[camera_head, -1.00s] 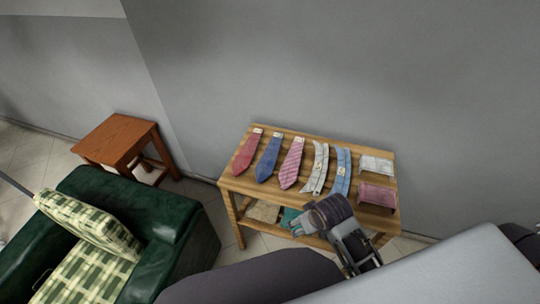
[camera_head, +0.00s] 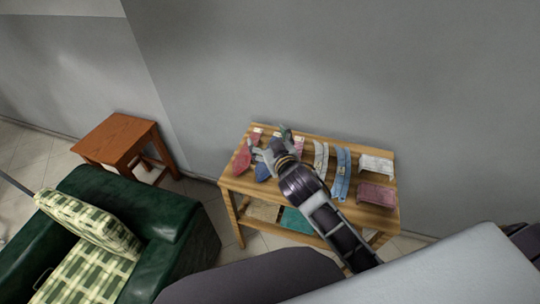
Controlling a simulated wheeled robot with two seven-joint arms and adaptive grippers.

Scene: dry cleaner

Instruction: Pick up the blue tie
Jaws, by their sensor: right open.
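The blue tie (camera_head: 263,171) lies on the wooden table (camera_head: 237,184), between a red tie (camera_head: 243,158) on its left and a pink tie on its right. My right arm reaches in from the lower right, and my right gripper (camera_head: 271,143) is open over the blue tie. The gripper hides most of the blue tie and much of the pink tie. Whether the fingers touch the blue tie cannot be told. My left gripper is out of view.
A grey striped tie (camera_head: 320,168), a light blue tie (camera_head: 342,174) and white (camera_head: 376,165) and pink (camera_head: 376,194) folded items lie to the right. A teal item (camera_head: 297,222) is on the lower shelf. A green armchair (camera_head: 178,222) and brown side table (camera_head: 122,140) stand left.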

